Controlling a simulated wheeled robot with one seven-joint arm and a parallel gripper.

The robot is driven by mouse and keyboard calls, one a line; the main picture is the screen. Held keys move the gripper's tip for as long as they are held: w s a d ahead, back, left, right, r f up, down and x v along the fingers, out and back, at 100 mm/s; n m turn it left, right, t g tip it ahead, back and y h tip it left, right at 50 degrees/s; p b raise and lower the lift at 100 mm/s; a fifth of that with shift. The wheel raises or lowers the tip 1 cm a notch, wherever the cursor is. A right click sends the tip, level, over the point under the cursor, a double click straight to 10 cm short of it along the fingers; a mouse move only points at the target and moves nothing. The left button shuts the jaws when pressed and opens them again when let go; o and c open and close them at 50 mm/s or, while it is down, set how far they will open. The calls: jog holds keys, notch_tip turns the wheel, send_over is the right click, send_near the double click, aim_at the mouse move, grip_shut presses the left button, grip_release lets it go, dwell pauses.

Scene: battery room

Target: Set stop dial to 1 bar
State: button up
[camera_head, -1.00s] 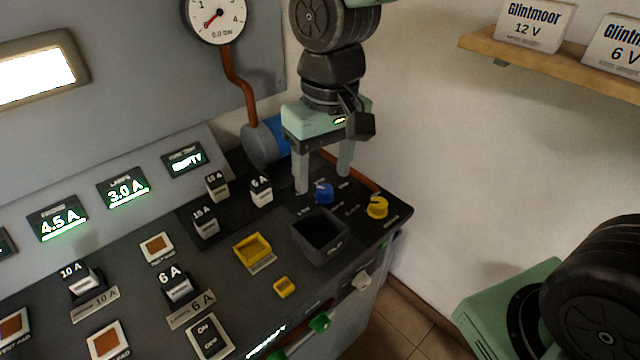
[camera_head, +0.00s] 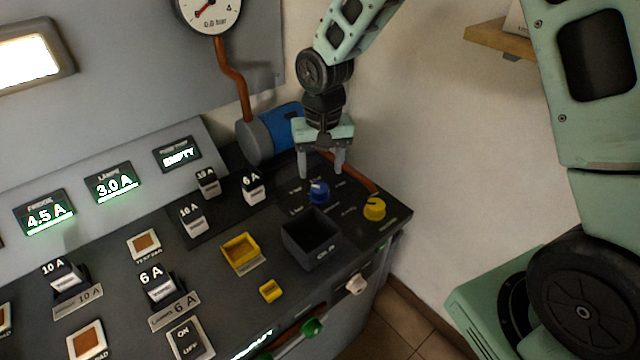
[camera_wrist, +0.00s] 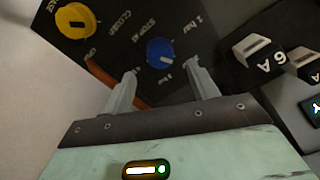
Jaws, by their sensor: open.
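The blue dial (camera_head: 319,192) sits on the dark panel near its right end, with markings around it. In the wrist view the blue dial (camera_wrist: 160,52) has a light pointer line, and the labels "STOP AT" and "1 bar" show near it. My gripper (camera_head: 321,172) is open and empty, pointing down over the blue dial. In the wrist view its two fingers (camera_wrist: 164,82) lie on either side of the dial's near edge, apart from it. The pressure gauge (camera_head: 208,12) on the wall panel is partly cut off; its red needle points to the lower left.
A yellow dial (camera_head: 374,208) stands right of the blue one. A dark open box (camera_head: 312,252), a yellow tray (camera_head: 228,262) and several fuse blocks, one marked 6 A (camera_head: 252,188), are close by. A blue-grey pump (camera_head: 262,138) and copper pipe (camera_head: 236,78) stand behind.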

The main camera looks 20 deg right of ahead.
aim_at(320, 187)
notch_tip(320, 187, down, 6)
jog(key=shift+a+f, duration=0.1)
jog(key=shift+f, duration=0.05)
dwell(0.3)
jog(key=c, duration=1)
jog(key=shift+n+p, duration=0.3)
jog(key=n+p, duration=0.1)
jog(key=n, duration=0.4)
jog(key=n+p, duration=0.2)
jog(key=n, duration=0.4)
jog(key=shift+w, duration=0.1)
jog(key=shift+n, duration=0.3)
